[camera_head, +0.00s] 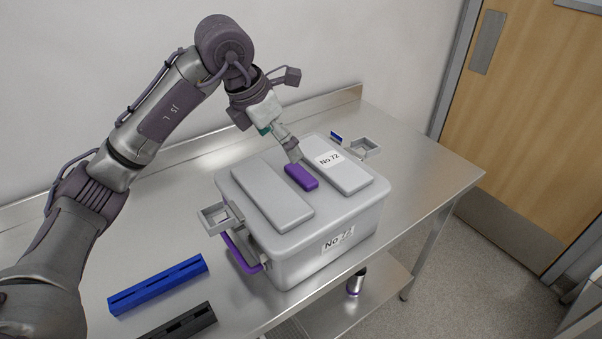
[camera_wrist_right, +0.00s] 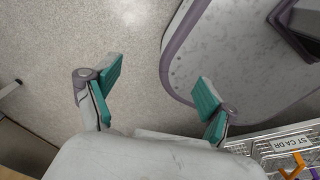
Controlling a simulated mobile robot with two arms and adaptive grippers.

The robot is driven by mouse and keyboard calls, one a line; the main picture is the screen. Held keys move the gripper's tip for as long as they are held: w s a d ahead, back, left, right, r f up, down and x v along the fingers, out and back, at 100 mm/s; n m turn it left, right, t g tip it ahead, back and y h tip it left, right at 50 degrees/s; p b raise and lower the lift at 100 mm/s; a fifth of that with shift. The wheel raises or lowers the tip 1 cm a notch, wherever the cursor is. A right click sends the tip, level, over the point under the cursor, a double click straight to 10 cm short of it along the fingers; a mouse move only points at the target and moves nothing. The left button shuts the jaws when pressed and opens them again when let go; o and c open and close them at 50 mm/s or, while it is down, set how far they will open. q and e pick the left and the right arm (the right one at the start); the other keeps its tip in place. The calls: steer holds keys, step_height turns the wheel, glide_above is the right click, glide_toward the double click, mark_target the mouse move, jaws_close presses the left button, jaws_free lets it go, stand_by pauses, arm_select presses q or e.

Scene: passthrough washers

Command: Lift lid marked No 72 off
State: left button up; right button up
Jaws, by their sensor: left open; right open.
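A grey lidded box (camera_head: 325,258) stands on the steel table. A purple handle (camera_head: 301,177) sits between the panels. The label on the box front is partly legible. My left gripper (camera_head: 293,152) is at the back end of the purple handle, pointing down; whether it touches the handle is unclear. It is open, with one finger largely hidden. My right gripper (camera_wrist_right: 158,88) is open and empty above the floor in the right wrist view.
A blue slotted bar (camera_head: 158,285) and a black slotted bar (camera_head: 182,322) lie at the table's front left. Grey brackets with a purple bail (camera_head: 240,252) flank the box. A wooden door (camera_head: 540,130) is at right. A wire basket (camera_wrist_right: 280,150) shows in the right wrist view.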

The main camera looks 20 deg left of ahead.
mark_target(301, 172)
arm_select(q)
steer(key=x, duration=0.4)
steer(key=shift+w+d+f+p, duration=0.1)
steer(key=shift+w+f+p, duration=0.05)
steer(key=shift+f+p, duration=0.15)
steer(key=shift+w+f, duration=0.15)
steer(key=shift+f, duration=0.05)
steer(key=shift+w+d+f+p, duration=0.25)
steer(key=shift+d+f+p, duration=0.05)
steer(key=shift+f+p, duration=0.25)
steer(key=p+x, duration=0.1)
steer(key=x, duration=0.2)
steer(key=shift+w+f, duration=0.2)
steer(key=shift+f, duration=0.05)
steer(key=shift+w+d+f, duration=0.1)
steer(key=shift+f, duration=0.15)
steer(key=c, duration=1.4)
steer(key=shift+r, duration=0.1)
steer(key=shift+c, duration=0.3)
arm_select(e)
steer(key=r, duration=0.1)
steer(key=w+r, duration=0.1)
steer(key=r, duration=0.1)
steer(key=shift+a+r, duration=0.15)
steer(key=shift+r, duration=0.05)
